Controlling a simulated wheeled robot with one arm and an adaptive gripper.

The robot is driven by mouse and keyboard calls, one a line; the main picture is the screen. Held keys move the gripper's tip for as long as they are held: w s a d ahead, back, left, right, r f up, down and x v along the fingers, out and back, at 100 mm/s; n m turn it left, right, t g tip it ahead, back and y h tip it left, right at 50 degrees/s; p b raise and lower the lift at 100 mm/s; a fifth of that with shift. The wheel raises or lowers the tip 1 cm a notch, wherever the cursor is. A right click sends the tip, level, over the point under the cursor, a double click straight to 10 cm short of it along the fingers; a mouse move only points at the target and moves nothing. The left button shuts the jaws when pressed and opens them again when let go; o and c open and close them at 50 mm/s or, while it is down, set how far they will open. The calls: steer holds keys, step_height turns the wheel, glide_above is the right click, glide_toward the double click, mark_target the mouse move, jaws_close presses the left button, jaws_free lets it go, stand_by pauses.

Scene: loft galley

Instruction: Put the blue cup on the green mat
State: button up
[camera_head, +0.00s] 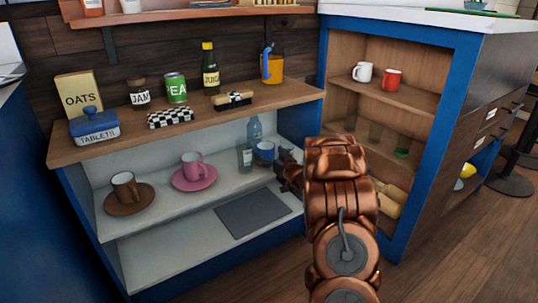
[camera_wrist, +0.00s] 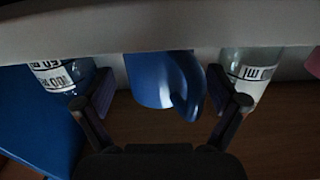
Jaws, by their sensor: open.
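The blue cup (camera_head: 264,150) stands on the upper shelf of the open cabinet, partly hidden by my gripper (camera_head: 284,168). In the wrist view the blue cup (camera_wrist: 150,80) appears upside down, centred between the fingers of my gripper (camera_wrist: 160,88), with its handle towards the right finger. The fingers are open, with a narrow gap on either side of the cup; I cannot tell whether they touch it. A flat mat (camera_head: 252,212) lies bare on the lower shelf and looks dark grey.
Two bottles flank the cup closely in the wrist view, one left (camera_wrist: 65,75) and one right (camera_wrist: 248,72). A pink cup (camera_head: 192,165) on a pink saucer and a brown cup (camera_head: 124,186) on a brown saucer stand farther left. The wooden counter (camera_head: 200,112) overhangs the shelf.

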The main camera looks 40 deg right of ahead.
steer(key=shift+s+r, duration=0.1)
steer(key=shift+r, duration=0.05)
steer(key=shift+s+r, duration=0.1)
steer(key=shift+s, duration=0.25)
steer(key=s+a+p, duration=0.1)
steer(key=s+p, duration=0.2)
steer(key=s, duration=0.8)
steer(key=shift+p, duration=0.3)
steer(key=shift+a, duration=0.1)
